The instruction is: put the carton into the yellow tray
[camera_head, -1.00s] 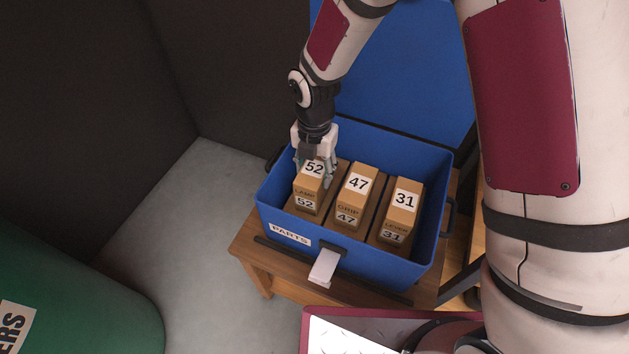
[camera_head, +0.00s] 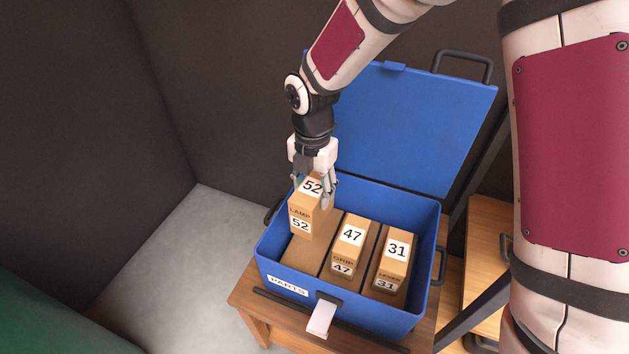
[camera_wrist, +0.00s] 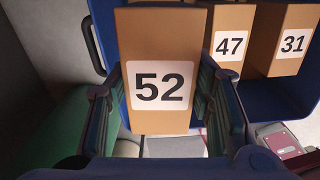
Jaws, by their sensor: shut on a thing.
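My gripper (camera_head: 314,186) is shut on the carton marked 52 (camera_head: 301,213), a brown box with a white number label and the word LAMP. The carton is upright and raised above the left slot of the blue PARTS box. In the wrist view the carton (camera_wrist: 158,112) sits between the two fingers (camera_wrist: 165,100), its 52 label facing the camera. The yellow tray is not in view.
The open blue box (camera_head: 292,285) stands on a wooden table (camera_head: 250,312), its lid (camera_head: 410,120) raised behind. Cartons 47 (camera_head: 350,238) and 31 (camera_head: 396,252) stand inside it. A green rounded object (camera_head: 50,325) is at lower left. Dark walls stand behind.

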